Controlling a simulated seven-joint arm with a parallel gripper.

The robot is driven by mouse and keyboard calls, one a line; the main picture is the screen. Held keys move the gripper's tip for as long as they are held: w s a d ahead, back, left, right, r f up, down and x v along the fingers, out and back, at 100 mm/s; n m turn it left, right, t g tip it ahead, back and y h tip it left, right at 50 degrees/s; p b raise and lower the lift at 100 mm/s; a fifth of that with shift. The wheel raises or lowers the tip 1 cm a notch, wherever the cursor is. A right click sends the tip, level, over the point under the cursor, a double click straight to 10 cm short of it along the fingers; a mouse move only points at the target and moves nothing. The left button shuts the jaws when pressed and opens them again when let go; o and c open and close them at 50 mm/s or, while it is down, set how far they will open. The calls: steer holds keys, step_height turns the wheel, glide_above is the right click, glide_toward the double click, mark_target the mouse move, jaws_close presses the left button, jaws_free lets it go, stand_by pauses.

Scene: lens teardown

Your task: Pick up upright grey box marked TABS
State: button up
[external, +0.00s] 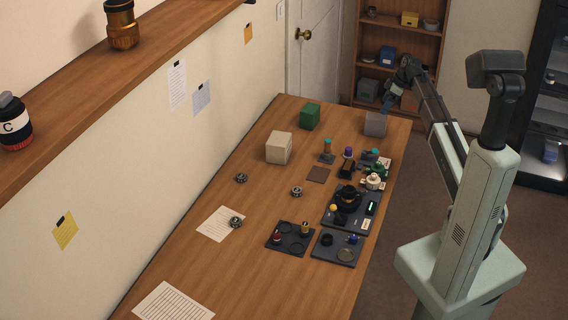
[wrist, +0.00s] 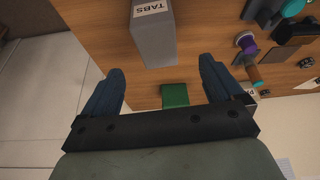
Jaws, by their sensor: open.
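The grey box marked TABS (external: 375,124) stands upright near the far right corner of the wooden table in the external view. In the wrist view the grey box (wrist: 153,40) is at the top centre, its white TABS label near the upper edge of the picture. My gripper (wrist: 160,82) is open, its two blue fingers apart on either side below the box in the picture.
A green box (external: 310,116) and a cream box (external: 279,147) stand on the table to the left. Small tools and a purple-topped item (external: 348,152) lie nearer the camera, by dark trays (external: 336,248). A shelf unit (external: 400,45) stands behind the table.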

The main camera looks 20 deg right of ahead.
mark_target(377, 117)
steer(key=shift+x, duration=5.45)
steer(key=shift+w+d, duration=0.15)
steer(key=c, duration=1.2)
